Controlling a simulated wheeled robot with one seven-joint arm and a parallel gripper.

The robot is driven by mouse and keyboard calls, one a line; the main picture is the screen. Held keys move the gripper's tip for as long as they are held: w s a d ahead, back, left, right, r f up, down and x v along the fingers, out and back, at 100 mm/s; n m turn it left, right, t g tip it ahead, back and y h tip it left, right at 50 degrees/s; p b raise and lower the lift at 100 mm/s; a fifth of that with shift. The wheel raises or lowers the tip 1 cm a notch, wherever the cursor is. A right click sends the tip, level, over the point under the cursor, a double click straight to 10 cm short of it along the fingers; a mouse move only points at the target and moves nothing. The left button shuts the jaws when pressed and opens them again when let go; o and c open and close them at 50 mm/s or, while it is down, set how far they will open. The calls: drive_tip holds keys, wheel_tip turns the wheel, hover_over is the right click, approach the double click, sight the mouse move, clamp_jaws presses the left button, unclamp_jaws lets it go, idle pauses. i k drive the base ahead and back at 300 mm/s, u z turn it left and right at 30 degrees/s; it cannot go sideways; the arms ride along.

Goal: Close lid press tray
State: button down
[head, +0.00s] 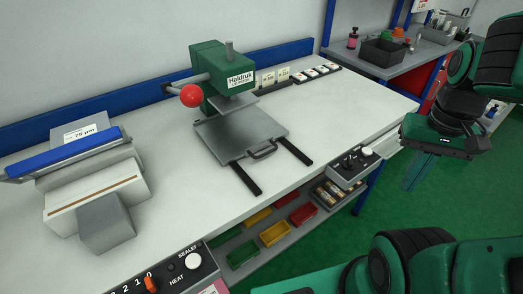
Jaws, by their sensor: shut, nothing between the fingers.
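The green press (222,72) stands toward the back of the white bench, with a lever ending in a red ball (190,95). Its grey upper plate (233,103) hangs above the rear of the tray. The flat grey tray (240,133) is slid out toward the front, with a handle (263,151) on its front edge. Two black rails (246,179) run forward from under it. My gripper (411,186) is shut and empty, pointing down beyond the bench's right end, well apart from the tray.
A sealer with a blue bar (65,153) stands on the left of the bench. Control boxes (354,167) sit at the front edge. Colored bins (274,233) fill the shelf below. The bench top right of the tray is clear.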

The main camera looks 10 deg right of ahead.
sight(246, 132)
drive_tip(key=z, duration=1.05)
drive_tip(key=k, duration=0.65)
drive_tip(key=u, duration=0.65)
